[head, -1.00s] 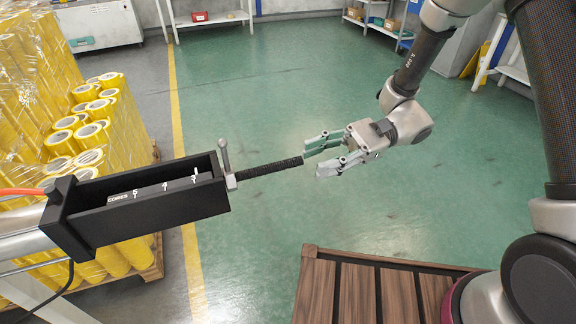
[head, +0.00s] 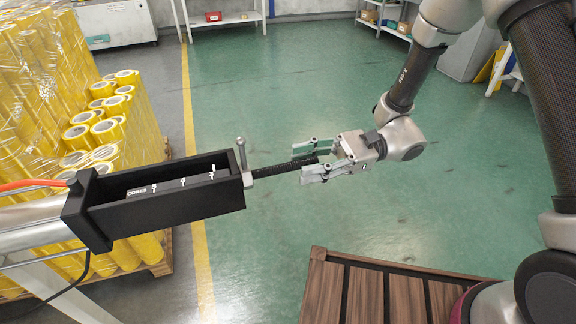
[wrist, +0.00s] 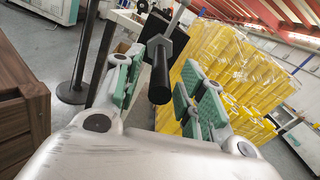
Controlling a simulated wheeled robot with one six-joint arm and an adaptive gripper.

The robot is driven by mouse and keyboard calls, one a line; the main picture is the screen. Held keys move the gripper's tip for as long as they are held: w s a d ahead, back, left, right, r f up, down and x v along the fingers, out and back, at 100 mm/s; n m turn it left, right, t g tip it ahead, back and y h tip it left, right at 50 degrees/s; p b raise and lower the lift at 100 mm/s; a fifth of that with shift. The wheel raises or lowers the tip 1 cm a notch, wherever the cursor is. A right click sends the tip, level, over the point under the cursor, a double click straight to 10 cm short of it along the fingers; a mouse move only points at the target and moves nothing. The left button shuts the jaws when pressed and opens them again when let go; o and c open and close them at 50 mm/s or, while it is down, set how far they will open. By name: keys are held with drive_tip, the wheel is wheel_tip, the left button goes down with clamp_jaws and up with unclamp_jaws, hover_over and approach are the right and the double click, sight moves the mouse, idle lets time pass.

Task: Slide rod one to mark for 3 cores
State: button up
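Inside the housing a dark scale (head: 170,186) reads CORES, with white marks 5, 4 and what looks like 3 from left to right. A metal clamp lever (head: 241,154) stands upright at the housing's right end. My gripper (head: 302,164) is open, with its green-padded fingers on either side of the rod's free end. In the wrist view the rod's round end (wrist: 159,88) lies between the open fingers, with a gap visible to the right finger.
A pallet of wrapped yellow tape rolls (head: 60,100) stands behind the housing at left. A brown slatted wooden surface (head: 365,290) is at the lower right. An orange hose (head: 35,185) runs to the housing. Open green floor surrounds the gripper.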

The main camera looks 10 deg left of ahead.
sight(289, 171)
drive_tip(key=shift+x, duration=2.1)
clamp_jaws()
